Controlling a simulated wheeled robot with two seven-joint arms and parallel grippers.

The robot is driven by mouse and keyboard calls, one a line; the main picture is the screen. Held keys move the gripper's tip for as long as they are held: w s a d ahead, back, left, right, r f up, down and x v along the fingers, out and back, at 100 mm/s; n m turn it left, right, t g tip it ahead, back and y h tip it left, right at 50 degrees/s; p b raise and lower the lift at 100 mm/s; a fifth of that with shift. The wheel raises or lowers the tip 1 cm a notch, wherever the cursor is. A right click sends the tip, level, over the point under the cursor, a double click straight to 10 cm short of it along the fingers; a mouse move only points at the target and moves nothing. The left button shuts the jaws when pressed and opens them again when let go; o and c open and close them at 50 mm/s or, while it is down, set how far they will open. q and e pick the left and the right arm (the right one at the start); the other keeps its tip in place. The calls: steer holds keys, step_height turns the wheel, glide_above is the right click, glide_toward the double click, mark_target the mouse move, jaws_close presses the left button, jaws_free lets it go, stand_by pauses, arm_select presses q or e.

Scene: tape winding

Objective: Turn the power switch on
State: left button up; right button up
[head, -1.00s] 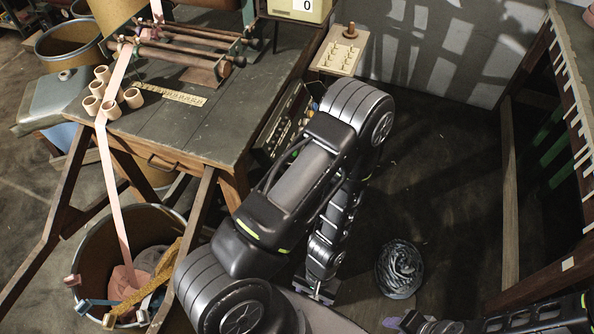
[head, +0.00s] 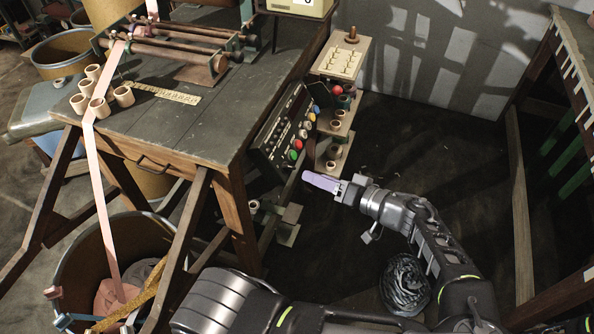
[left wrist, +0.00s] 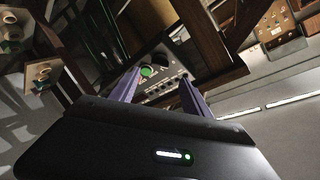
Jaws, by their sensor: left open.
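The black control panel (head: 270,140) is fixed to the side of the workbench, with a row of knobs and several coloured buttons. A green button (head: 292,155) and a red button (head: 298,144) are at its near end. I cannot tell which control is the power switch. My left gripper (head: 309,179), with lilac fingers, is open and empty, a little below and right of the green button, apart from the panel. In the left wrist view, the panel and a green button (left wrist: 147,71) show beyond the open fingers (left wrist: 161,72). My right gripper is not in view.
A wooden stand (head: 340,62) with pegs and shelves of small spools is close behind the panel. The workbench (head: 200,125) carries rollers and cardboard rings. A bin (head: 72,262) stands at lower left. Dark floor (head: 440,140) is open to the right.

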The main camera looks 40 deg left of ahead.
mark_target(292, 169)
arm_select(q)
steer(key=shift+x, duration=3.95)
steer(key=shift+f, duration=0.1)
steer(key=shift+c, duration=0.3)
jaws_close()
